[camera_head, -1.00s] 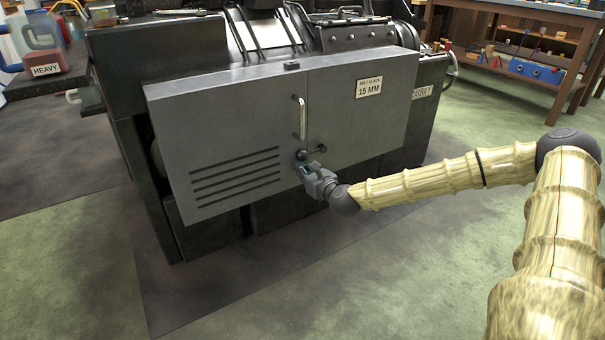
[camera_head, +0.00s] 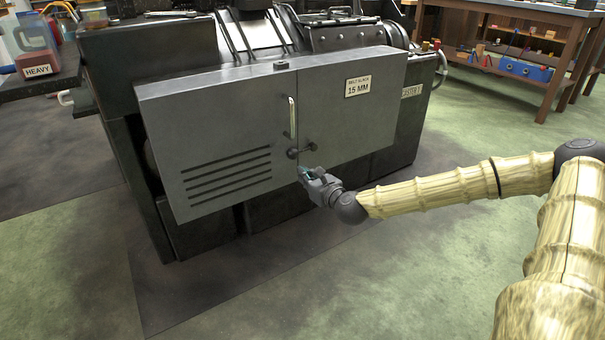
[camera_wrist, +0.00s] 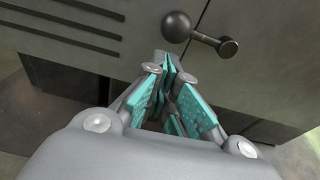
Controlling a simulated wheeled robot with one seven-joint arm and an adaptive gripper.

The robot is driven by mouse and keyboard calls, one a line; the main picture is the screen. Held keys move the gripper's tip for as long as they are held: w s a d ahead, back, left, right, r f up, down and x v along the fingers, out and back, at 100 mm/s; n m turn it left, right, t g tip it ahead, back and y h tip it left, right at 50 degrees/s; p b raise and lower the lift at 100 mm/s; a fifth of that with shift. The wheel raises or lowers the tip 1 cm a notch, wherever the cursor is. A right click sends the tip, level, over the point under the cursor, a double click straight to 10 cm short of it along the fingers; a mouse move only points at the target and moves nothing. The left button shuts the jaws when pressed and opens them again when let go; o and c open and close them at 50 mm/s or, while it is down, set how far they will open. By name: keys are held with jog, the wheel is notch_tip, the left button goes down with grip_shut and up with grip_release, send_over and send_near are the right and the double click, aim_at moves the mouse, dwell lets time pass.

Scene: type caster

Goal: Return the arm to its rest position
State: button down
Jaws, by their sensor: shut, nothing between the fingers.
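My gripper (camera_head: 304,173) is in front of the grey cabinet doors, just below the dark latch handle (camera_head: 301,151). In the wrist view my gripper (camera_wrist: 168,72) shows its teal finger pads close together with nothing between them. My arm reaches in from the right side of the head view, stretched toward the cabinet.
The grey cabinet (camera_head: 225,150) has a vented left door, a vertical bar handle (camera_head: 291,118) and a "15 MM" label (camera_head: 358,86). It is fixed on a dark machine (camera_head: 185,48). A workbench (camera_head: 530,60) stands at the back right. The floor in front is clear.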

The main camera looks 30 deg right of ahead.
jog(key=s+a+f+n+g+y+p, duration=0.2)
jog(key=s+a+f+n+g+p, duration=0.15)
jog(key=s+a+f+n, duration=0.7)
jog(key=s+a+f+n+g+y+p, duration=0.2)
jog(key=s+a+f+n+g, duration=0.4)
jog(key=a, duration=0.7)
jog(key=s+a+f+n+g+p, duration=0.1)
jog(key=s+f+n, duration=0.25)
jog(key=s, duration=0.35)
jog(key=s+a+f+n+g+p, duration=0.1)
jog(key=s+a+f+n+g, duration=0.2)
jog(key=s, duration=0.4)
jog(key=s+d+n+g+h+p, duration=0.1)
jog(key=s+d+n+h+p, duration=0.15)
jog(key=s+n, duration=0.45)
jog(key=s+d+n+g+h+p, duration=0.15)
jog(key=s+d+n, duration=0.3)
jog(key=s, duration=0.45)
notch_tip(320, 180, up, 37)
jog(key=p, duration=3.7)
